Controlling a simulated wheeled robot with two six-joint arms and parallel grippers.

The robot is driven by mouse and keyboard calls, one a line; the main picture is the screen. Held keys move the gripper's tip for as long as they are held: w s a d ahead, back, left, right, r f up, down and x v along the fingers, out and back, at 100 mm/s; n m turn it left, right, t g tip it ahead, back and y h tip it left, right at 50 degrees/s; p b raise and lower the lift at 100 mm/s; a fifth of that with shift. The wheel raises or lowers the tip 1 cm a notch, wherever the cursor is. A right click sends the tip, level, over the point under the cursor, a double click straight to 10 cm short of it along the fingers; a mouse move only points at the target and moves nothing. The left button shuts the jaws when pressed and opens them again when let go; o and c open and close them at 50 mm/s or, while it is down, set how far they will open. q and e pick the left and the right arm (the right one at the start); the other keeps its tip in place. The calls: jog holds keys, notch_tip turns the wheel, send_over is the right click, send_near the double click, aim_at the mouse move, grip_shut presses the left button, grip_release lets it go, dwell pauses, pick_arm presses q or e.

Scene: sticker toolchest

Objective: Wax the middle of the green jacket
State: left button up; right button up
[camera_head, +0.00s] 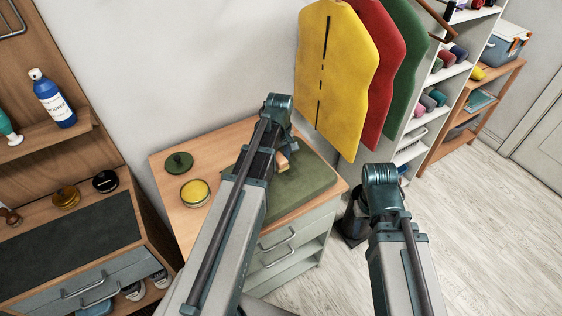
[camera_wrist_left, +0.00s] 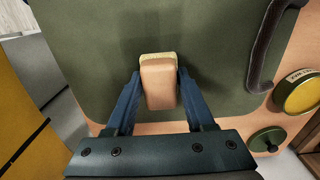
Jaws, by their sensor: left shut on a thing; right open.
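A dark green jacket-like cloth (camera_head: 312,184) lies flat on top of the wooden-topped cabinet. It fills much of the left wrist view (camera_wrist_left: 95,60), with a dark curved strip along its right side. My left gripper (camera_wrist_left: 157,90) is shut on a peach-coloured block with a pale yellow pad (camera_wrist_left: 159,84), held over the cloth. I cannot tell whether the pad touches it. An open tin of yellow wax (camera_head: 195,192) and its green lid (camera_head: 179,163) sit on the cabinet's left part. My right gripper (camera_head: 352,218) is open and empty, right of the cabinet.
Yellow (camera_head: 335,75), red (camera_head: 385,60) and green (camera_head: 408,50) garments hang behind the cabinet. A shelf unit (camera_head: 440,78) stands at the back right. A wooden bench (camera_head: 120,215) with tins is on the left. Floor at right is clear.

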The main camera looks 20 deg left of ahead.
pick_arm(q)
jog(key=shift+w+a, duration=0.55)
jog(key=shift+a, duration=0.25)
jog(key=shift+w+a, duration=0.55)
jog(key=shift+a, duration=0.2)
notch_tip(320, 180, up, 6)
jog(key=p, duration=0.5)
jog(key=shift+p, duration=0.4)
notch_tip(320, 180, up, 3)
jog(key=p, duration=0.3)
jog(key=shift+s+f, duration=0.1)
